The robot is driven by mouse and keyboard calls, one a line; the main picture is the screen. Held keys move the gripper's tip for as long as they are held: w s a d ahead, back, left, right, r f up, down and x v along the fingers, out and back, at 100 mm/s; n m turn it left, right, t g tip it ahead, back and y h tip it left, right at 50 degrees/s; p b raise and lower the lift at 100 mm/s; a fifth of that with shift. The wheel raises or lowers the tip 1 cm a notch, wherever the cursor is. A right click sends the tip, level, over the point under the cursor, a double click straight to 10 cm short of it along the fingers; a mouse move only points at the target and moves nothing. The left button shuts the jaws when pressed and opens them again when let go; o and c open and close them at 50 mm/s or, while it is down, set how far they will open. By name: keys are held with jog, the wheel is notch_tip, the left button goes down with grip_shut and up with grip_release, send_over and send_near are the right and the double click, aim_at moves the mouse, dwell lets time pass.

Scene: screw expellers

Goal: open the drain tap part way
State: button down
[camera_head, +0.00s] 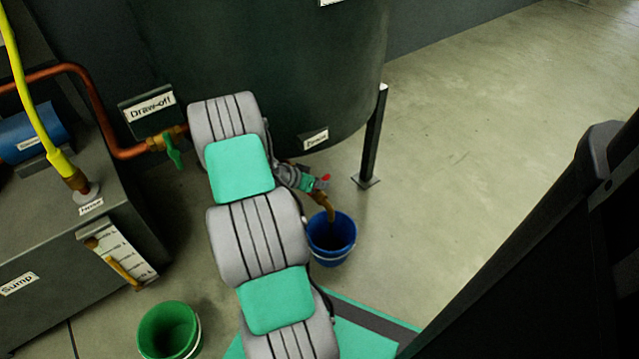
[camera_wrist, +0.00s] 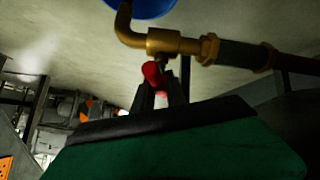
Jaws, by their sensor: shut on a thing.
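The drain tap is a brass valve with a down-turned spout (camera_head: 329,209) and a red handle (camera_head: 322,183), low beside the dark green tank (camera_head: 290,70). In the wrist view the brass body (camera_wrist: 165,42) and red handle (camera_wrist: 151,73) are close in front of me. My gripper (camera_head: 308,182) is at the tap, and its dark fingers (camera_wrist: 161,84) are shut on the red handle. A blue bucket (camera_head: 322,255) stands on the floor under the spout; its edge shows in the wrist view (camera_wrist: 145,8). I cannot tell whether liquid runs from the spout.
A draw-off tap with a green handle (camera_head: 173,152) is left of my arm. A grey sump box (camera_head: 50,250) with a gauge (camera_head: 118,252) stands at left. A green bucket (camera_head: 165,325) is at the bottom. A tank leg (camera_head: 373,135) stands right of the tap; floor beyond is clear.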

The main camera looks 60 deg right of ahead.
jog(key=shift+s, duration=0.1)
jog(key=shift+r+n+t+h+p, duration=0.3)
jog(key=shift+n+t+p, duration=0.4)
jog(key=shift+n+p, duration=0.2)
jog(key=shift+f+n+t+h+p, duration=0.1)
jog(key=shift+n+t+h+p, duration=0.2)
jog(key=shift+n+t+p, duration=0.55)
jog(key=shift+f+n+t, duration=0.25)
jog(key=shift+n+t, duration=0.2)
jog(key=shift+n, duration=0.3)
jog(key=c, duration=1.4)
grip_release()
jog(key=shift+r, duration=0.15)
jog(key=p+v, duration=0.2)
jog(key=v, duration=0.5)
jog(key=shift+a+r+p, duration=0.1)
jog(key=shift+p, duration=0.25)
jog(key=shift+a, duration=0.25)
